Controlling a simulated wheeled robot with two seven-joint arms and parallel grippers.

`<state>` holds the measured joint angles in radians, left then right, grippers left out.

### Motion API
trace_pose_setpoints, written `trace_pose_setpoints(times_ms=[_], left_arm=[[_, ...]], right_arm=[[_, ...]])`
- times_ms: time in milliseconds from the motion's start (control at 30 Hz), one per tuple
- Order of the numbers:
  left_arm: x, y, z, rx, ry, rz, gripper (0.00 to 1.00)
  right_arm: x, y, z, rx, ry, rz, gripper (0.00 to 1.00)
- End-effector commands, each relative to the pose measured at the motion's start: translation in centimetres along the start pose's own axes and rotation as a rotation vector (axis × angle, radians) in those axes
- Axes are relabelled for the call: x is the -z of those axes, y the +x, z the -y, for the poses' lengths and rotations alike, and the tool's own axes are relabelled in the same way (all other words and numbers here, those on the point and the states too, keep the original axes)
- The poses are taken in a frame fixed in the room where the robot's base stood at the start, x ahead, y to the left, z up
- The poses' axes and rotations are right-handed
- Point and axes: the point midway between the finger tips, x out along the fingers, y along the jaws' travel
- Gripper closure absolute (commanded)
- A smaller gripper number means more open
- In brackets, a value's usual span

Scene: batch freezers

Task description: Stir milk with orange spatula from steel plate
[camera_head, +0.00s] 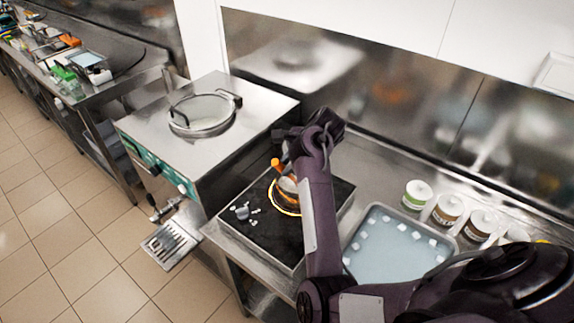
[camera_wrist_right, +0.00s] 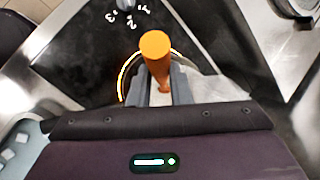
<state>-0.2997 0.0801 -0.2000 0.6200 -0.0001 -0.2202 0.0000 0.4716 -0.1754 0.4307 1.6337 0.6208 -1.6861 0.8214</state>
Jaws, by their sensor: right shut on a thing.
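The orange spatula (camera_wrist_right: 155,46) stands up between the fingers of my right gripper (camera_wrist_right: 163,84) in the right wrist view, and the gripper is shut on it. In the head view the orange handle tip (camera_head: 275,163) shows just left of my right wrist. Below it is a round vessel with an orange glowing ring (camera_head: 284,209) on a black hob (camera_head: 257,228). My arm and gripper hide most of the vessel, so its contents and the spatula's lower end are not visible. My left gripper is not in view.
A batch freezer (camera_head: 190,130) with a round lid stands left of the hob. A steel plate or tray (camera_head: 372,214) holding several white cubes lies right of my forearm. Several labelled tubs (camera_head: 417,194) line the back of the counter.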

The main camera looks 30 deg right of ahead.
Motion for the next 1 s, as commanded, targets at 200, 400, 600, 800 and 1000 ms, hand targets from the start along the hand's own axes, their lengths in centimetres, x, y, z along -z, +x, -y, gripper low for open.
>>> trace_pose_setpoints(times_ms=[200,400,600,800,1000], left_arm=[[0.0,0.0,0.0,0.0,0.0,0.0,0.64],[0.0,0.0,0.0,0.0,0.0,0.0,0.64],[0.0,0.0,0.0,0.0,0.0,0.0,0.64],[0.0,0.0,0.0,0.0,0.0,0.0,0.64],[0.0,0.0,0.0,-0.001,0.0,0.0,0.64]], right_arm=[[-1.0,-1.1,0.0,0.001,-0.002,-0.003,1.0],[-2.2,-2.3,0.1,0.002,-0.001,-0.002,1.0],[-3.4,-3.4,0.0,0.001,-0.003,-0.001,1.0],[-4.5,-4.5,0.0,0.001,-0.002,-0.002,1.0],[-5.6,-5.7,0.0,0.002,-0.001,-0.001,1.0]])
